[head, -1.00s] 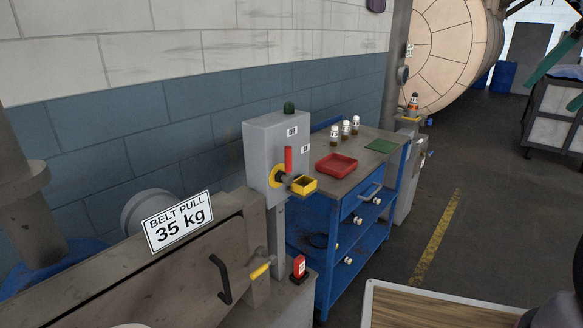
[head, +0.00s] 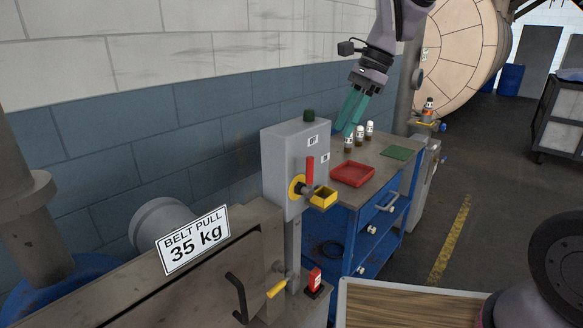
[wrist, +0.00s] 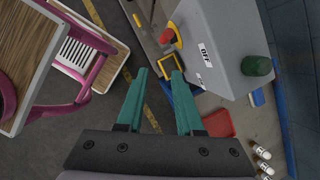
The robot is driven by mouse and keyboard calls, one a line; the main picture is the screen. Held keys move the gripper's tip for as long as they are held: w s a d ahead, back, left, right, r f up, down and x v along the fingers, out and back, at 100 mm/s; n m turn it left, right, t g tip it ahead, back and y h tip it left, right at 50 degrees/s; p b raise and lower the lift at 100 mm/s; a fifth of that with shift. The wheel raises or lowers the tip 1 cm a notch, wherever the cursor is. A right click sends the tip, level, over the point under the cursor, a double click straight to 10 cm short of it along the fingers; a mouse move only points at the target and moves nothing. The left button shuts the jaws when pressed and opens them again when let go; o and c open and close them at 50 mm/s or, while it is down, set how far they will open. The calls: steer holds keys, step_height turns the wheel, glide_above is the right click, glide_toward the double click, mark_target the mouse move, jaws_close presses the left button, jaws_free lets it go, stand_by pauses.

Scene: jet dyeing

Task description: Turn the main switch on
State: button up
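The main switch is on a grey box (head: 288,165) on a post, with a red upright handle (head: 310,170) over a round yellow plate (head: 297,187). A small dark green lamp (head: 309,115) sits on top of the box. In the wrist view the box (wrist: 225,40) carries a label reading OFF (wrist: 206,53), and the red handle (wrist: 167,36) shows end-on beyond the fingertips. My gripper (head: 350,128) has teal fingers pointing down, above and behind the box and apart from it. In the wrist view my gripper (wrist: 158,72) is open and empty.
A yellow open box (head: 323,198) juts out beside the handle. A blue trolley (head: 372,235) behind holds a red tray (head: 352,175), several small bottles (head: 360,134) and a green pad (head: 399,153). A machine with a belt pull sign (head: 195,240) stands at front left.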

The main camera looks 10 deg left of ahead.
mark_target(310, 170)
steer(key=shift+m+g, duration=0.3)
steer(key=shift+g, duration=0.1)
steer(key=x, duration=0.4)
steer(key=a+x, duration=0.1)
steer(key=x, duration=0.4)
steer(key=a+r+x, duration=0.1)
steer(key=x, duration=0.4)
steer(key=shift+w+a, duration=0.2)
steer(key=shift+a, duration=0.05)
jaws_close()
stand_by(0.5)
